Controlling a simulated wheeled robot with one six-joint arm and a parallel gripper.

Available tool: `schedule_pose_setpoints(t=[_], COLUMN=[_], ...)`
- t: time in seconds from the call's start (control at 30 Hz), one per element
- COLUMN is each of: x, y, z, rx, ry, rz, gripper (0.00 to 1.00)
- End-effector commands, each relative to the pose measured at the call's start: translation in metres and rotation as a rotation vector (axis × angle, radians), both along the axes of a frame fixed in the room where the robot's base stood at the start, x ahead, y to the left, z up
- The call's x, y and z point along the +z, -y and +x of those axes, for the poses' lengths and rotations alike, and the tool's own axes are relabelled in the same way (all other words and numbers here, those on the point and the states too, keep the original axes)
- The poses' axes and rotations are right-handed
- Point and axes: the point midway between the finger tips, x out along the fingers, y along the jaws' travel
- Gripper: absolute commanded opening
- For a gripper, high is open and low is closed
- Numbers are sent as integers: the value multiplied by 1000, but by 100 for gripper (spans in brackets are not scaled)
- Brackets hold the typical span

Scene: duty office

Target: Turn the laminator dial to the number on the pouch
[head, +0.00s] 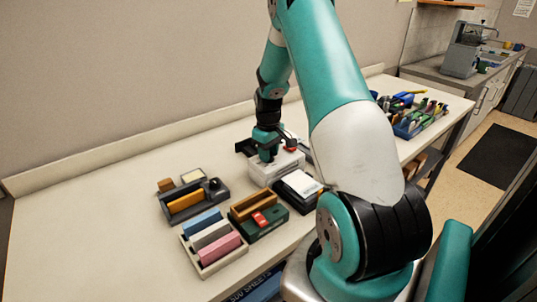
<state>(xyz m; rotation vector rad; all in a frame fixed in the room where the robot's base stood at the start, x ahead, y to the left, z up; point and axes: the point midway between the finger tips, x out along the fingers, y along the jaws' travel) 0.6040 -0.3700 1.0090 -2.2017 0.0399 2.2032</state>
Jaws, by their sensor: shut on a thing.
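The laminator (262,174) is a low white box with a dark part at its back left, near the middle of the table. My gripper (267,158) points down at its top from above and is shut on the dial, which the fingers hide. A small red part (290,148) shows just right of the fingers. A white sheet (302,182), perhaps the pouch, lies on a black holder in front of the laminator at the right. Any number on it, and the dial's marks, are too small to read.
A green box with a wooden top and red piece (264,217), a tray of blue, grey and pink blocks (208,271) and a dark grey holder (213,193) stand front left. A blue tray of tools (405,130) stands right. The table's left end (75,225) is bare.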

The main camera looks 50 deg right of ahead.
Motion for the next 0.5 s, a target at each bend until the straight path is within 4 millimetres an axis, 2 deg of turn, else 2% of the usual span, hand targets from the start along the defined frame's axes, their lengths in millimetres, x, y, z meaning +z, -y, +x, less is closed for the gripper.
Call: schedule_pose_setpoints(t=[0.5], x=[1], y=[1], z=[1], rx=[-491], ry=[5], rz=[-4], gripper=[8])
